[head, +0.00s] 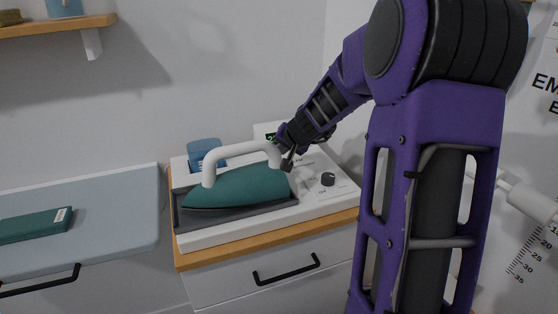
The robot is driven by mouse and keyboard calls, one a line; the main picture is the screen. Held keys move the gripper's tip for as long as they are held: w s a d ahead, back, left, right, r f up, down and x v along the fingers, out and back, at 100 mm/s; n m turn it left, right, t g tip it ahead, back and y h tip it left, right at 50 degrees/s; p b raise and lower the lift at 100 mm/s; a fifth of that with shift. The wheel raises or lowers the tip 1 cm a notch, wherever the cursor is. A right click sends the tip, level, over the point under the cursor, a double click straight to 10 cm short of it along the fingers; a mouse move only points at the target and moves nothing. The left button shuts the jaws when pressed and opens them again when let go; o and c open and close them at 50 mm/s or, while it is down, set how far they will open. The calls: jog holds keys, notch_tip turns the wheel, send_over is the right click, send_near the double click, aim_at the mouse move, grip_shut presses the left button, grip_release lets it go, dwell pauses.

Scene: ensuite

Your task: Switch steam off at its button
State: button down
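A white steam station (235,232) stands on a wood-topped cabinet. A teal iron (240,187) with a white handle rests in its dark tray, and a blue part (203,151) stands behind it. A small display (270,136) with green marks shows at the back, partly covered by my arm. A black knob (327,179) sits on the right of the panel. My gripper (288,160) points down at the panel between the iron's handle and the knob. Its fingers are dark and small, so their opening is unclear. I cannot make out the steam button; my gripper may cover it.
The iron's handle is very close to my gripper on the left. A pale blue ironing board (110,225) with a teal box (36,226) lies at the left. A wooden shelf (55,27) hangs at upper left. The cabinet has a black drawer handle (286,270).

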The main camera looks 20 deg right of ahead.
notch_tip(320, 180, up, 6)
jog(key=p, duration=0.4)
jog(key=shift+p, duration=0.35)
